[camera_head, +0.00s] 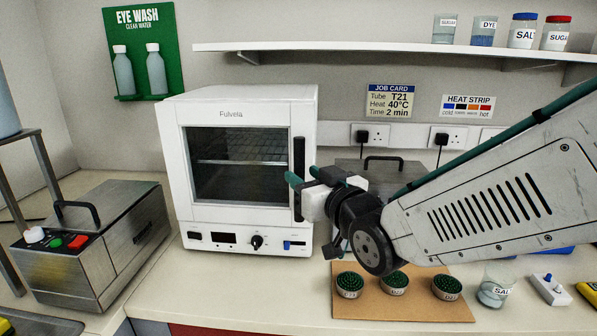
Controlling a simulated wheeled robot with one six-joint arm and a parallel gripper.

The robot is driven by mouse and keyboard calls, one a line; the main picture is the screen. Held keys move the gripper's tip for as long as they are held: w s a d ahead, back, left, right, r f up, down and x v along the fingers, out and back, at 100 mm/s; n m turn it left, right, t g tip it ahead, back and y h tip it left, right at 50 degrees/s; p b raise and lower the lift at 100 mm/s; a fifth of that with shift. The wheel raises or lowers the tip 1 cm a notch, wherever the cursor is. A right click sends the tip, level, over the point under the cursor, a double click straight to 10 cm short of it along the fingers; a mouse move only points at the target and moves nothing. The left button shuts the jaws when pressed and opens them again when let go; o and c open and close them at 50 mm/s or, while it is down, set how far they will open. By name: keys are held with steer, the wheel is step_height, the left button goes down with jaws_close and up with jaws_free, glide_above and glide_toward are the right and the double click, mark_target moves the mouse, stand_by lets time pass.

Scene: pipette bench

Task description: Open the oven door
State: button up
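The white oven (180,150), marked Fulvela, stands on the bench left of centre. Its glass-windowed door (237,165) is shut, and a rack shows inside. A black vertical handle (299,155) runs along the door's right side. My gripper (301,175) reaches in from the right at the handle's mid-height, with its green fingertips apart. The near finger overlaps the handle in the picture.
A steel box with a black handle (100,245) stands left of the oven. A brown board (400,312) with several green-topped round pots lies in front, below my arm. A beaker (495,285) stands to its right. A shelf (390,50) with jars is above. The bench before the oven is clear.

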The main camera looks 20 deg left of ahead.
mark_target(301, 174)
steer(key=shift+x, duration=1.6)
jaws_close()
steer(key=shift+s, duration=0.1)
